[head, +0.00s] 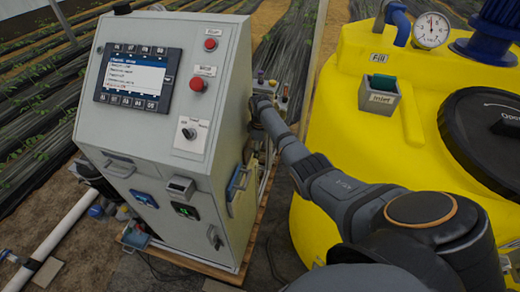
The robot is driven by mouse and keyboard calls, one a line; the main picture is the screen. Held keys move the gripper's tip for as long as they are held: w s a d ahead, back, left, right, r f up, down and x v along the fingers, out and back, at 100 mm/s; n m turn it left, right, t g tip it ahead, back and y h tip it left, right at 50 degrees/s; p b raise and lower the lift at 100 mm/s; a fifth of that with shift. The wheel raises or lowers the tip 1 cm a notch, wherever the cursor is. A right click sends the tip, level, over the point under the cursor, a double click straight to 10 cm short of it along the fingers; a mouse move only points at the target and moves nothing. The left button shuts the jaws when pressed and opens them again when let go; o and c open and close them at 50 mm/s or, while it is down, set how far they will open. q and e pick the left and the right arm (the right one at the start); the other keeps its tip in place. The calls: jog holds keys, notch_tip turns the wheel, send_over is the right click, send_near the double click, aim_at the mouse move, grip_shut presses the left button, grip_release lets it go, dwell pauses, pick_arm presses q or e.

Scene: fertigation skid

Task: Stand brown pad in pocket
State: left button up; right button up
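I cannot make out a brown pad for certain. A small tan piece (252,165) shows beside the cabinet's right side, below my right wrist, too small to identify. A grey open-topped pocket (381,101) labelled "Inlet" is on the yellow tank, with a green block (383,83) standing in it. My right arm reaches from the lower right to the cabinet's right edge. The dark end of my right gripper (256,131) is partly hidden there. Its fingers and anything in them cannot be seen clearly. My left gripper is not in view.
The grey control cabinet (140,115) stands left of centre with a screen (138,79) and red buttons. A blue-framed holder (238,183) is on its right side. The yellow tank (350,105) fills the right, with a black lid (487,130) and a gauge (431,30).

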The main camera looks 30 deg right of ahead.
jog(key=o, duration=2)
jog(key=shift+o, duration=0.2)
jog(key=shift+r, duration=0.1)
notch_tip(320, 180, up, 12)
jog(key=shift+f, duration=0.1)
